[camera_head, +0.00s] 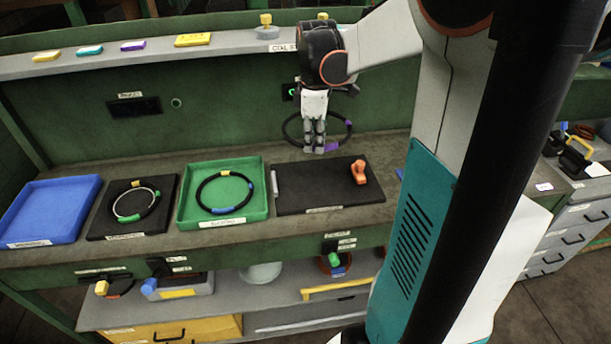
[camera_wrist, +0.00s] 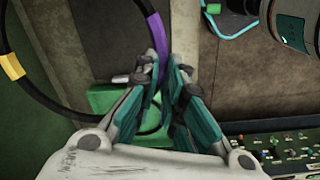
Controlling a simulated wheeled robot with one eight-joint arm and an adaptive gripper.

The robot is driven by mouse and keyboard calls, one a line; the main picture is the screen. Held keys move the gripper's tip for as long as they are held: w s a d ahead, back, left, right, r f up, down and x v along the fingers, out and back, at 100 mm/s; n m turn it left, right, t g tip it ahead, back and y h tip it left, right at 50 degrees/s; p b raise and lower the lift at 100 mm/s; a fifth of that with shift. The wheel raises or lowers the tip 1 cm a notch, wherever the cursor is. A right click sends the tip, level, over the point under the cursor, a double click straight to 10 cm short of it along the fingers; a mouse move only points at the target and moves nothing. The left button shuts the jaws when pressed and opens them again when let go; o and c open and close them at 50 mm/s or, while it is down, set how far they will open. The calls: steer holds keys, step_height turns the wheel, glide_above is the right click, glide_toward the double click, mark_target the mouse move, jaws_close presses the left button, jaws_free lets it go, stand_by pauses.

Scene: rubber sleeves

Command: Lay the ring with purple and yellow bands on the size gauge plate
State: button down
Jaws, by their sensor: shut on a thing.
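The ring with purple and yellow bands (camera_head: 286,133) is a thin dark hoop held in the air, over the back edge of a black plate (camera_head: 315,199). In the wrist view, the purple band (camera_wrist: 156,34) is by the fingertips and the yellow band (camera_wrist: 11,67) is at the left. My gripper (camera_head: 314,147) points down, shut on the ring; its fingers also show in the wrist view (camera_wrist: 166,75). The black plate bears an orange tool (camera_head: 359,171) and a pale bar (camera_head: 275,185). I cannot read which plate is the size gauge.
A green tray (camera_head: 180,211) holds a ring with yellow and blue bands (camera_head: 201,190). Another black plate (camera_head: 165,188) holds a ring with yellow and green bands (camera_head: 154,203) and a silver circle. A blue tray (camera_head: 55,210) is empty. A shelf runs along the back.

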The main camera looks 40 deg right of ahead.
mark_target(313, 203)
step_height(313, 203, down, 19)
steer(key=b, duration=0.4)
steer(key=shift+f, duration=0.15)
steer(key=shift+s, duration=0.1)
steer(key=c, duration=2.1)
jaws_free()
steer(key=o, duration=0.4)
step_height(313, 203, up, 12)
steer(key=p, duration=0.2)
steer(key=shift+p, duration=0.3)
